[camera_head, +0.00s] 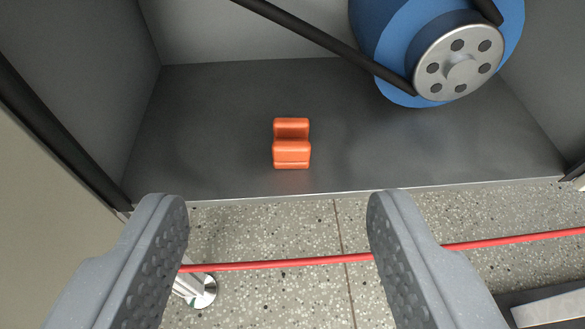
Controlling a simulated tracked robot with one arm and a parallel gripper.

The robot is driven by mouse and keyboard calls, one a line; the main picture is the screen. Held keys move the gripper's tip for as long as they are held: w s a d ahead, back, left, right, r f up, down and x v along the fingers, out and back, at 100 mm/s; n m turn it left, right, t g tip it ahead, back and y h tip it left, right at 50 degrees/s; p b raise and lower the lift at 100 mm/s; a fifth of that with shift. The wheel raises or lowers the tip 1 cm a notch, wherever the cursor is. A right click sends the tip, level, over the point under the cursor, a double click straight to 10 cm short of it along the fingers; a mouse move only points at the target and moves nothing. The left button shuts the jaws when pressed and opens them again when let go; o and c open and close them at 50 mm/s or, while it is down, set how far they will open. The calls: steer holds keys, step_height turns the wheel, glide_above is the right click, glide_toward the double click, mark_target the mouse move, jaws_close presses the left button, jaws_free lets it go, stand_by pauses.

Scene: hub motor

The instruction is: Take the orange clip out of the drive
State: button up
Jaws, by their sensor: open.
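The orange clip (291,144) lies on the dark grey floor (215,115) of the drive housing, near its front edge. It is a small block with a raised front part and a raised back part. My gripper (278,215) is open and empty, with its two grey ridged fingers wide apart at the bottom of the picture. The clip is ahead of the gap between the fingertips, and nothing touches it. A blue motor (392,35) with a silver pulley (459,62) sits at the upper right of the housing.
A black belt (315,38) runs from the pulley to the upper left. Black strips edge the side walls. A red rope (270,265) crosses the speckled floor (290,300) in front of the housing, with a metal post (200,290) at lower left. The housing floor around the clip is clear.

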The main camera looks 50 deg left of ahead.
steer(key=b, duration=0.3)
glide_toward(293, 151)
steer(key=b+x, duration=0.4)
steer(key=x, duration=0.6)
steer(key=shift+w+a+f, duration=0.15)
steer(key=shift+w+a, duration=0.05)
steer(key=shift+c, duration=0.3)
steer(key=c, duration=1)
